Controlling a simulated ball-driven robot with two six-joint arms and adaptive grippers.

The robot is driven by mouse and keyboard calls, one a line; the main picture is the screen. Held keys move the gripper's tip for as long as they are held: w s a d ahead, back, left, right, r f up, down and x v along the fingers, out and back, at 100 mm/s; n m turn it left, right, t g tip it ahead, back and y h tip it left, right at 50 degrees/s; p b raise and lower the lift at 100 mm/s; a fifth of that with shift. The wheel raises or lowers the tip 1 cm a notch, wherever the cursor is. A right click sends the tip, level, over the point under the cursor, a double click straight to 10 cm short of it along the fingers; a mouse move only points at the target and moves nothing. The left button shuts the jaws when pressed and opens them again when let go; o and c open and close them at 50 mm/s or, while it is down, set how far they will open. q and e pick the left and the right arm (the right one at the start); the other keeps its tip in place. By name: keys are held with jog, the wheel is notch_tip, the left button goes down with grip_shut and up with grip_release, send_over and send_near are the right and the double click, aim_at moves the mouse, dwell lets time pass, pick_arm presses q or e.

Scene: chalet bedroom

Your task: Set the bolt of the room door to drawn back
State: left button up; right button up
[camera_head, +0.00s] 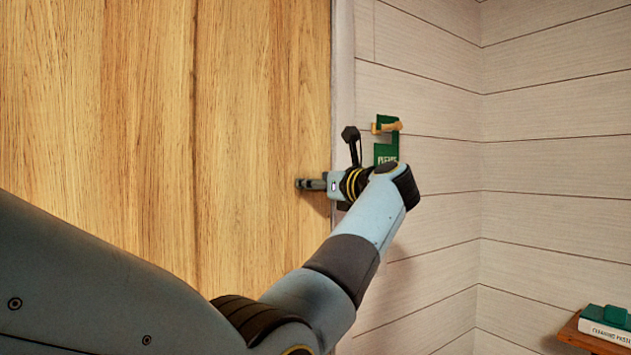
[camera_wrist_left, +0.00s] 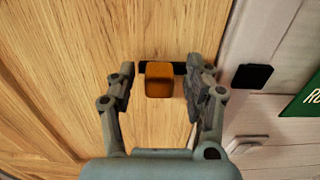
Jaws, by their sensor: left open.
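The room door (camera_head: 150,110) is a tall wood-grain panel; it also fills the left of the left wrist view (camera_wrist_left: 60,60). The bolt shows in the left wrist view as an orange-brown knob (camera_wrist_left: 159,80) in front of a short dark bar on the door. A black plate (camera_wrist_left: 248,77) sits on the pale frame to the right. My left gripper (camera_wrist_left: 158,82) is open, with one finger on each side of the knob; contact cannot be told. The right finger hides the bar's right end. In the head view my left gripper (camera_head: 312,185) is at the door's right edge and the bolt is hidden.
A green sign (camera_head: 386,151) hangs from a wooden peg (camera_head: 386,127) on the white plank wall, close to my wrist. The wall between is bare.

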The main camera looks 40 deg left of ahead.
pick_arm(q)
jog(key=shift+d, duration=0.1)
jog(key=shift+c, duration=0.9)
grip_shut()
pick_arm(e)
jog(key=shift+s+d, duration=0.15)
jog(key=shift+d, duration=0.35)
